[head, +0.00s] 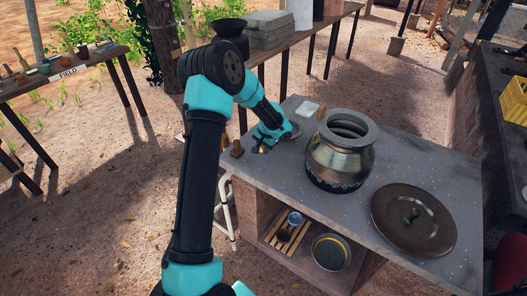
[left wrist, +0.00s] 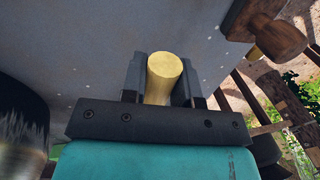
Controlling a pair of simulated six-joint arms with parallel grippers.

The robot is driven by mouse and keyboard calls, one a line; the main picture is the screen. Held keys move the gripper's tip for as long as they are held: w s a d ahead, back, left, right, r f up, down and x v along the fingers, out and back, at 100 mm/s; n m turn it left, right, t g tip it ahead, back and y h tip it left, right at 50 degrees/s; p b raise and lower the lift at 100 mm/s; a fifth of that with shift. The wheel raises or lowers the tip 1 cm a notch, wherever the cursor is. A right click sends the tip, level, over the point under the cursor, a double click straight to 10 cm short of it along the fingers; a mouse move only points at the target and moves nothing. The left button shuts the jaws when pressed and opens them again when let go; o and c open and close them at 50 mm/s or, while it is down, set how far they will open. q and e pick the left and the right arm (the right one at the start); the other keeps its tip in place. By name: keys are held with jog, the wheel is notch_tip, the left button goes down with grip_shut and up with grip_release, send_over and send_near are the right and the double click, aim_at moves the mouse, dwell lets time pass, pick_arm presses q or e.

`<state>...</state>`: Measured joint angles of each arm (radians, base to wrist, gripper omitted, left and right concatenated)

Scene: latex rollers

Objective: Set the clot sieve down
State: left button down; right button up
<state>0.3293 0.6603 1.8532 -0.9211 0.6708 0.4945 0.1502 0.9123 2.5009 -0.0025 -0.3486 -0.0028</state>
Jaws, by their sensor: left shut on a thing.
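My left gripper (head: 266,141) is low over the far left part of the grey counter. In the left wrist view its two dark fingers (left wrist: 162,82) are shut on a pale wooden handle (left wrist: 163,68), whose rounded end points up at the camera. I take this to be the handle of the clot sieve. In the head view a round grey metal rim (head: 293,130) shows just right of the gripper and is mostly hidden by it. I cannot tell whether the sieve touches the counter. My right gripper is not in view.
A large metal pot (head: 340,160) stands right of the gripper; its dark side (left wrist: 20,125) fills the wrist view's left edge. A dark lid (head: 412,232) lies at the front right. A white block (head: 306,109) lies behind. A small brown wooden object (head: 237,150) stands at the left edge.

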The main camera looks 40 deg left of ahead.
pick_arm(q)
jog(key=shift+f, duration=1.05)
jog(key=c, duration=0.9)
grip_release()
jog(key=r, duration=0.4)
jog(key=d+r, duration=0.1)
jog(key=r, duration=0.3)
jog(key=d+r, duration=0.1)
jog(key=r, duration=0.3)
jog(key=shift+w+d, duration=0.1)
jog(key=shift+d, duration=0.1)
